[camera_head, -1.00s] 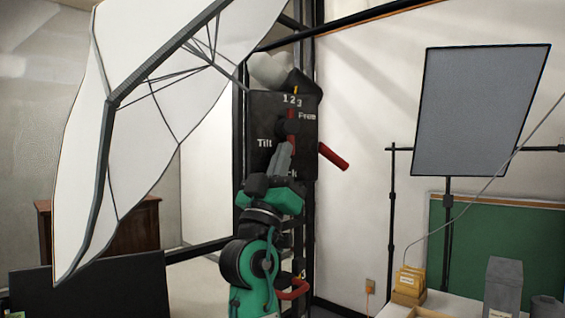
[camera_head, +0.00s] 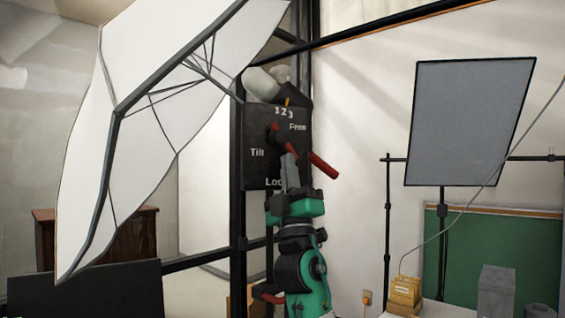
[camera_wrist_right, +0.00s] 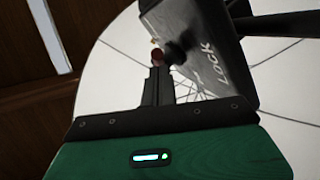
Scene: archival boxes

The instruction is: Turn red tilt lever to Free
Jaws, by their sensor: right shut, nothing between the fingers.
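The black panel (camera_head: 257,172) carries the marks 1 2 3, Free, Tilt and Lock. A small red part (camera_head: 273,128) shows at its dark hub, and a red handle (camera_head: 323,166) juts out to the lower right. I cannot tell if these are one lever. My right gripper (camera_head: 290,160) is shut and empty in front of the panel, right of the Lock mark, which it partly covers. In the right wrist view its fingers (camera_wrist_right: 157,80) reach up near a red end (camera_wrist_right: 158,56) beside a dark knob; contact is unclear. My left gripper is not in view.
A white umbrella (camera_head: 80,190) spreads at the left, reaching toward the panel. A dark metal frame stands behind the panel. A grey reflector (camera_head: 468,120) hangs on a stand at the right. A table with yellow (camera_head: 404,290) and grey (camera_head: 496,290) boxes is at lower right.

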